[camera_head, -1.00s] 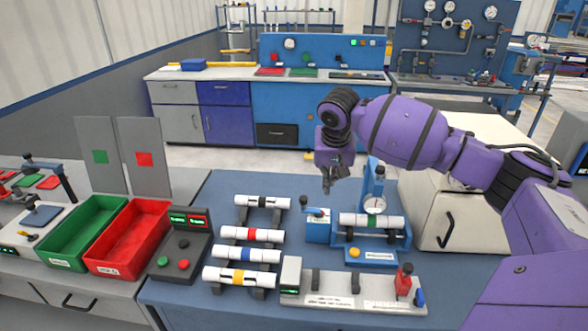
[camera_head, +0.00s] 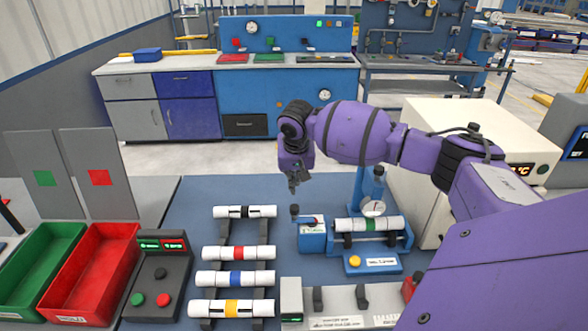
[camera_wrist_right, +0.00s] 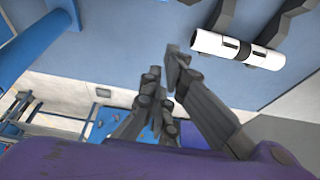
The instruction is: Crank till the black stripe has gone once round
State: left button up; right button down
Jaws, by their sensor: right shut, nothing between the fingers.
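A blue crank box (camera_head: 312,238) stands on the blue bench, with a dark upright crank knob (camera_head: 295,211) at its left top. To its right a white pipe with a green band (camera_head: 353,224) lies across a blue roller stand. I cannot make out a black stripe on that pipe. My right gripper (camera_head: 293,182) is shut and empty, pointing down above the knob and apart from it. In the right wrist view its fingers (camera_wrist_right: 164,68) are close together, with nothing between them. My left gripper is out of view.
Left of the crank box, a rack holds white pipes with black (camera_head: 225,212), red, blue and yellow bands. A button console (camera_head: 160,272), red bin (camera_head: 100,265) and green bin (camera_head: 40,260) stand further left. A dial gauge (camera_head: 374,208) rises behind the roller stand.

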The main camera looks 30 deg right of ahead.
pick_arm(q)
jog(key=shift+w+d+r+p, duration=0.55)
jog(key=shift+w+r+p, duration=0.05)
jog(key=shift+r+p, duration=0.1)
pick_arm(e)
jog(key=s+a, duration=0.1)
jog(key=s+a+f, duration=0.1)
jog(key=s, duration=0.1)
